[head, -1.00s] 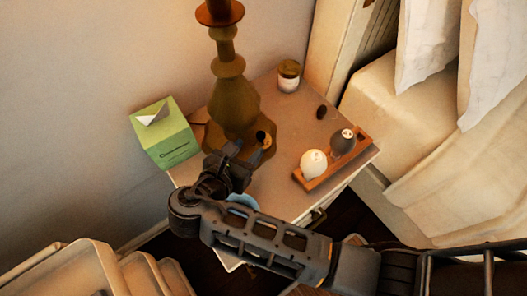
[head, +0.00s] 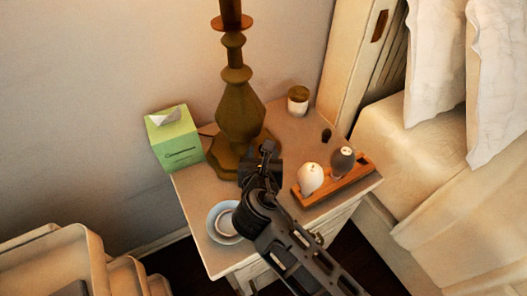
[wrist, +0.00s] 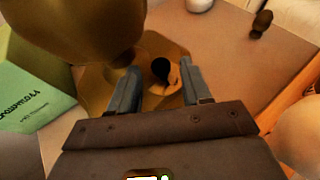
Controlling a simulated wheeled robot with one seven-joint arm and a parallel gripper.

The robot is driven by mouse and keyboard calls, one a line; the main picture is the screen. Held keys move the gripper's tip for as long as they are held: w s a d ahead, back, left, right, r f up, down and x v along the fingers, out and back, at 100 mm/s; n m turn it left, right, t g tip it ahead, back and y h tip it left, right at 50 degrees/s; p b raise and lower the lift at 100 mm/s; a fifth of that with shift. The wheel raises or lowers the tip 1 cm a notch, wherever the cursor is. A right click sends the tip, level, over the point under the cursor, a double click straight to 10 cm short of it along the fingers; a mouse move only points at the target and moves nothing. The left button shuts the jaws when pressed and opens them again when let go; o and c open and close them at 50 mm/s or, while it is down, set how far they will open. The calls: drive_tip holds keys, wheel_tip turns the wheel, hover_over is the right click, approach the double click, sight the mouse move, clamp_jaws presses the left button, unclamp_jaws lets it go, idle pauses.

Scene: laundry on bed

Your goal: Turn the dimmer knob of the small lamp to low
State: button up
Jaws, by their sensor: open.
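The small lamp (head: 240,115) stands on the nightstand, with a brass-coloured turned body and a wide foot. In the wrist view the lamp's body (wrist: 85,25) fills the upper left. The dimmer knob (wrist: 161,69), small and dark-faced, sits on the lamp's foot. My gripper (head: 265,150) is at the right front of the foot. In the wrist view my gripper (wrist: 158,82) is open, with one finger on each side of the knob; I cannot tell whether either finger touches it. In the head view my gripper hides the knob.
A green tissue box (head: 175,138) stands left of the lamp. A wooden tray (head: 340,182) with a white and a dark shaker lies to the right. A candle jar (head: 298,100) and a small dark object (head: 326,135) are behind. A saucer (head: 222,222) is at the front of the nightstand (head: 195,200).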

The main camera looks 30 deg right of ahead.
drive_tip(key=shift+x, duration=1)
drive_tip(key=shift+c, duration=0.2)
clamp_jaws()
